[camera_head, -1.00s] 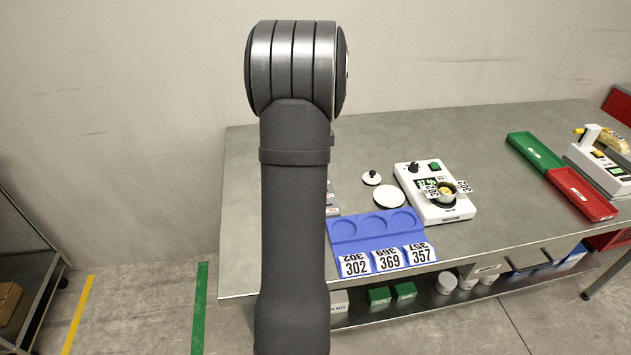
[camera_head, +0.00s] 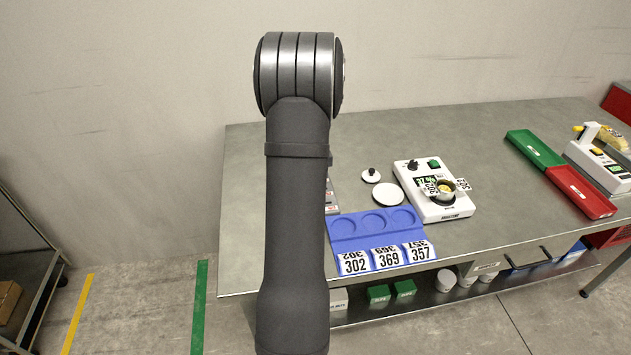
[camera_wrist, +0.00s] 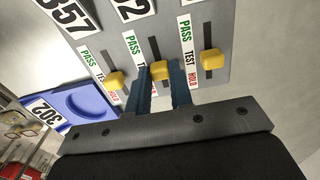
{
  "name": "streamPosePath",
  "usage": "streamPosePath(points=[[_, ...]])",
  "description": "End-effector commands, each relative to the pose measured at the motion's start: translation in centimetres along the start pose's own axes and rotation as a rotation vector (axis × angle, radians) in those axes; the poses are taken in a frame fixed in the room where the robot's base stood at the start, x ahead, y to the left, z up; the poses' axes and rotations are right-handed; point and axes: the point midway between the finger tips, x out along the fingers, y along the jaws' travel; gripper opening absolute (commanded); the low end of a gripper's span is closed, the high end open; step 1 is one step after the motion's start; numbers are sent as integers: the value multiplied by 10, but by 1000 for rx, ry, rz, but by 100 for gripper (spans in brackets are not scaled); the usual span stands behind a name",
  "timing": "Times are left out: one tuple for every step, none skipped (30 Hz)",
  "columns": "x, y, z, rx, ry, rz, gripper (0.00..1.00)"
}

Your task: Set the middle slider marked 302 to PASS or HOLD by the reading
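In the wrist view, a grey panel (camera_wrist: 227,62) carries three yellow slider knobs beside PASS, TEST, HOLD strips. The middle knob (camera_wrist: 158,70) is under a number plate (camera_wrist: 132,8) whose visible part ends in 2. It stands roughly level with the left knob (camera_wrist: 115,80) and right knob (camera_wrist: 210,61), near TEST. The blue fingers of my gripper (camera_wrist: 160,80) lie on either side of the middle knob; whether they touch it is unclear.
A blue tray (camera_head: 343,228) with round recesses and plates 302, 369 and 357 lies at the table's front. A white disc (camera_head: 388,194) and a small knobbed lid (camera_head: 371,175) lie behind it. Green (camera_head: 535,150) and red (camera_head: 581,193) trays are at right.

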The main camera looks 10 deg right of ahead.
Motion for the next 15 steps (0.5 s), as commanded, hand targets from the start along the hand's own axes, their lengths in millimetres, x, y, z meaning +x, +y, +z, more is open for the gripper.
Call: streamPosePath(points=[[0,0,0,0,0,0,0],[0,0,0,0,0,0,0],[0,0,0,0,0,0,0],[0,0,0,0,0,0,0],[0,0,0,0,0,0,0],[0,0,-1,1,0,0,0],[0,0,-3,1,0,1,0],[0,0,-6,2,0,1,0],[0,0,-10,3,0,1,0],[0,0,-15,3,0,1,0],[0,0,-19,3,0,1,0],[0,0,-24,3,-1,1,0],[0,0,-26,3,-1,1,0],[0,0,-27,2,-1,1,0],[0,0,-28,1,-1,1,0]])
